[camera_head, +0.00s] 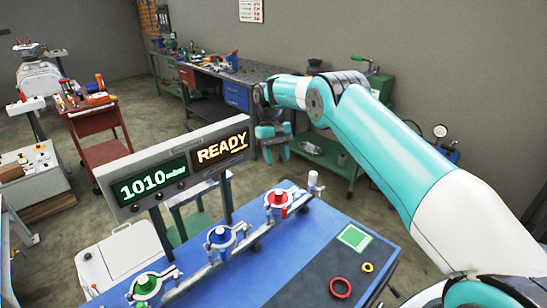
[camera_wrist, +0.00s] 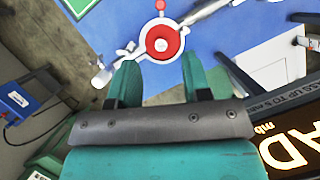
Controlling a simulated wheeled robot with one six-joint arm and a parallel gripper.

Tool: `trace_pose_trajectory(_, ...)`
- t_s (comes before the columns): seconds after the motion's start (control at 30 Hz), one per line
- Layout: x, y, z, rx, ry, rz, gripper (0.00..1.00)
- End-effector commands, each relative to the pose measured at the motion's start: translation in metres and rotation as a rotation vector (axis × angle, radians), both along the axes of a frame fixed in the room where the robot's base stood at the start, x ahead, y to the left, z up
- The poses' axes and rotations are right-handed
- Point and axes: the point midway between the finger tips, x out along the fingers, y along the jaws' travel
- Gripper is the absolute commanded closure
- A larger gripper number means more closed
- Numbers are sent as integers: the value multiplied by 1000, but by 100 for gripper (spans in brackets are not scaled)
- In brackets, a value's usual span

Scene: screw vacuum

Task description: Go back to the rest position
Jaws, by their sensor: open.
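My gripper (camera_head: 273,155) is raised past the far edge of the blue workbench (camera_head: 285,260), beyond the red valve (camera_head: 281,198). It is open and empty, and its two teal fingers point downward in the head view. In the wrist view the fingers of my gripper (camera_wrist: 160,66) stand apart, with the red valve (camera_wrist: 163,41) showing beyond the gap. The gripper appears clear of the valve. A blue valve (camera_head: 221,237) and a green valve (camera_head: 145,284) sit on the same pipe line.
A red ring (camera_head: 340,288), a yellow ring (camera_head: 368,267) and a green square (camera_head: 354,238) lie on the bench. A red cart (camera_head: 105,150) and a cluttered workbench (camera_head: 235,75) stand behind.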

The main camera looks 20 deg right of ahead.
Motion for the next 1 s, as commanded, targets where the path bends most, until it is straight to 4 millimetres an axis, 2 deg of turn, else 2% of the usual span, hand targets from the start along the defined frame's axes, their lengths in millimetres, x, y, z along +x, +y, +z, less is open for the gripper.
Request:
trace_pose_trajectory(0.37,-1,3,2,3,-4,6,56)
trace_pose_trajectory(0.47,-5,12,14,14,-26,33,56)
trace_pose_trajectory(0.57,-17,29,37,42,-69,85,56)
trace_pose_trajectory(0.67,-44,51,64,84,-127,154,56)
trace_pose_trajectory(0.77,-80,72,87,132,-184,223,56)
trace_pose_trajectory(0.87,-125,92,104,183,-242,288,56)
trace_pose_trajectory(1.0,-199,113,116,260,-320,374,56)
